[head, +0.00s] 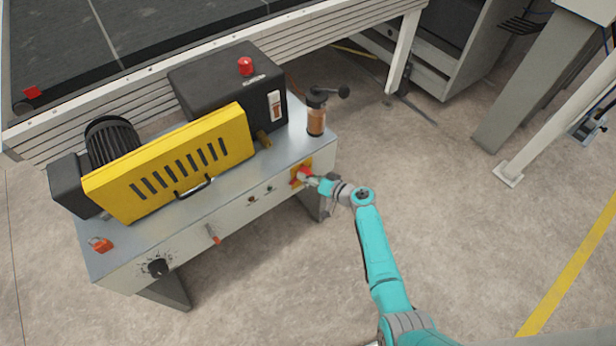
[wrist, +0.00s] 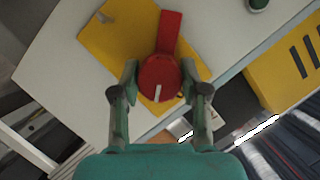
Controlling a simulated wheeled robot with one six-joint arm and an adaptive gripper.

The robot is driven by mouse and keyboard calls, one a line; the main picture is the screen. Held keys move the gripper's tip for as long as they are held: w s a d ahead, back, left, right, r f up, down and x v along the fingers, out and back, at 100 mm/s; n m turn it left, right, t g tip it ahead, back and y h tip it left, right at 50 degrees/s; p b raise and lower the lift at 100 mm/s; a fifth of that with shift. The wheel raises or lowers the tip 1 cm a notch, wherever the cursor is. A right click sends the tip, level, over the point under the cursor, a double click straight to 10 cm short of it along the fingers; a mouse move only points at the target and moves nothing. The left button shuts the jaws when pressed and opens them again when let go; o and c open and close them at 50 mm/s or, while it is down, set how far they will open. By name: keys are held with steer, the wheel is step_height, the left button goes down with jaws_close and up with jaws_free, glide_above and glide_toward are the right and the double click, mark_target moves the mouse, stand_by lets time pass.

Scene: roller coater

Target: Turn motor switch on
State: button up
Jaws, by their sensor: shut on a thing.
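The motor switch is a red rotary handle (wrist: 161,77) on a yellow plate (wrist: 111,42), seen close in the wrist view. A white line marks its round hub, and a red bar extends from the hub toward the top of the picture. My gripper (wrist: 160,88) has one finger on each side of the round hub and is shut on it. In the head view the red switch (head: 300,175) sits at the right end of the machine's front panel, with my gripper (head: 307,177) at it. My gripper partly hides the switch there.
The machine's grey front panel (head: 225,220) carries a black dial (head: 158,267), small buttons and a red lever (head: 213,234). A yellow guard (head: 170,165) and a brown cylinder with a black crank (head: 316,115) stand on top. Open concrete floor lies to the right.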

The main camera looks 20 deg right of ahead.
steer(key=m+y, duration=0.1)
steer(key=m, duration=0.1)
steer(key=shift+m, duration=0.4)
steer(key=shift+m+t+y, duration=0.4)
steer(key=shift+m+y, duration=0.6)
steer(key=shift+m, duration=0.5)
steer(key=o, duration=1.1)
steer(key=shift+o, duration=0.2)
steer(key=shift+d, duration=0.1)
steer(key=f+v, duration=0.1)
steer(key=v, duration=1.1)
steer(key=shift+r, duration=0.4)
